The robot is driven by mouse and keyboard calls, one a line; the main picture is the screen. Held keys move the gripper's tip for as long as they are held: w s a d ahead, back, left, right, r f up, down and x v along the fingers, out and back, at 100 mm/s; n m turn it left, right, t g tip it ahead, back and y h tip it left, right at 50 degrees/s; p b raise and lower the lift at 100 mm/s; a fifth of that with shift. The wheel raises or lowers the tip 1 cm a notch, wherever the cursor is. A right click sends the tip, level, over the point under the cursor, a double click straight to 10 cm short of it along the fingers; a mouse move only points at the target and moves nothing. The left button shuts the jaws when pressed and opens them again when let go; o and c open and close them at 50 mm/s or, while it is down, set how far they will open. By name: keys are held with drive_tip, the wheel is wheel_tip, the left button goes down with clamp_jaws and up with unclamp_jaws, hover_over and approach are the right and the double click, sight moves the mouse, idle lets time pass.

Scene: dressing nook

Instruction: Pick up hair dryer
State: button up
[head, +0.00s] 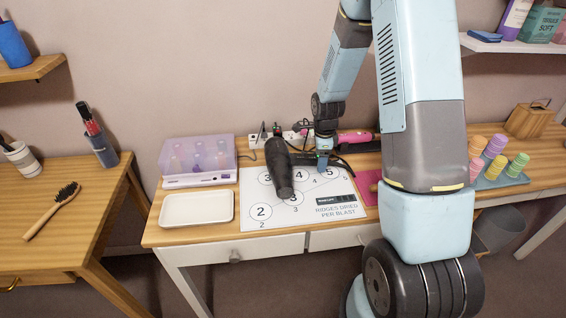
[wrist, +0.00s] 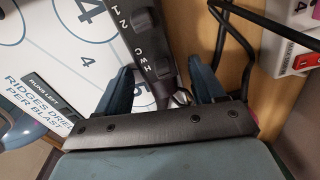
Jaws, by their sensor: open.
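The black hair dryer (head: 281,168) lies on a white numbered mat (head: 255,221) on the table, its body pointing toward the front edge. My gripper (head: 323,166) is low over the mat, just right of the dryer. In the wrist view, the dryer's dark handle (wrist: 148,40), with switch markings, runs between the two blue fingers of my gripper (wrist: 160,72). The fingers are open, one on each side of the handle, with a gap visible at least on the right. Whether they touch it on the left is unclear.
A black cord (wrist: 242,45) loops beside the right finger. A white tray (head: 197,208) and a purple-lidded box (head: 198,160) stand left of the mat. A pink tool (head: 354,137) and a power strip (head: 297,138) are behind. Colored rollers (head: 497,143) stand at right.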

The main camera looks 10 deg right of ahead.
drive_tip(key=shift+c, duration=0.2)
clamp_jaws()
idle(0.5)
